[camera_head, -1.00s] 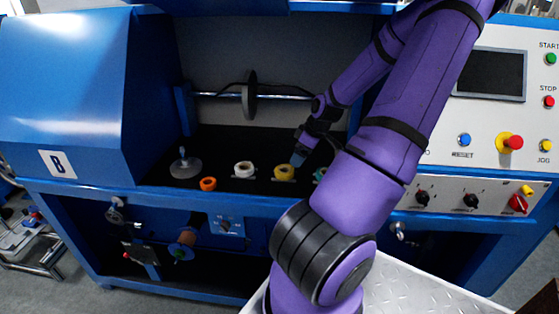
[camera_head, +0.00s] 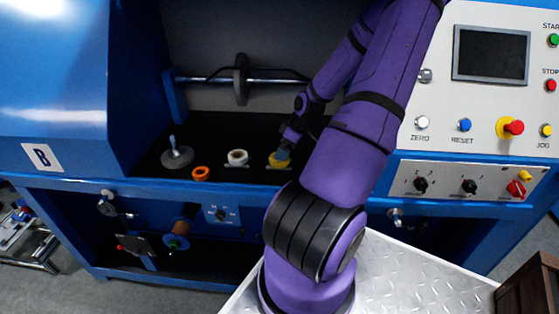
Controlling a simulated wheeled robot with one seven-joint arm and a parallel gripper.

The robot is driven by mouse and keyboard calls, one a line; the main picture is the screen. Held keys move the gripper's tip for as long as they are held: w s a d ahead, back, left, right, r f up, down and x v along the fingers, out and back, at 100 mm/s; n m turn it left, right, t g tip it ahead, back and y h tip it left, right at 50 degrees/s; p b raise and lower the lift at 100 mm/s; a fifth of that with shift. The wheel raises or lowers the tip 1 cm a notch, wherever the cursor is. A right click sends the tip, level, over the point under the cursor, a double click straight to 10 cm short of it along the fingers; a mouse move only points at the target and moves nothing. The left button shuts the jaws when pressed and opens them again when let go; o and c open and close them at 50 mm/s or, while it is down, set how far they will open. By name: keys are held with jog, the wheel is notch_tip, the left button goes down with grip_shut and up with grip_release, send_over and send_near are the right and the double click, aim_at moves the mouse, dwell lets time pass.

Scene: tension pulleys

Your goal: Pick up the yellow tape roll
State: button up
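The yellow tape roll (camera_head: 279,163) lies on the dark shelf of the blue machine, the rightmost roll I can see. My gripper (camera_head: 283,153) is right at it, reaching down from above, and covers its upper right part. The fingers are small and partly hidden by the wrist, so I cannot tell whether they are open or shut on the roll.
A white roll (camera_head: 238,158) sits just left of the yellow one, and an orange roll (camera_head: 201,174) further left. A grey disc with an upright post (camera_head: 177,157) stands at the shelf's left. A horizontal rod with a wheel (camera_head: 241,80) crosses behind.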

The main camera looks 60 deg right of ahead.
jog(key=shift+x, duration=2.45)
jog(key=shift+w+a, duration=0.1)
jog(key=shift+a, duration=0.05)
jog(key=c, duration=1)
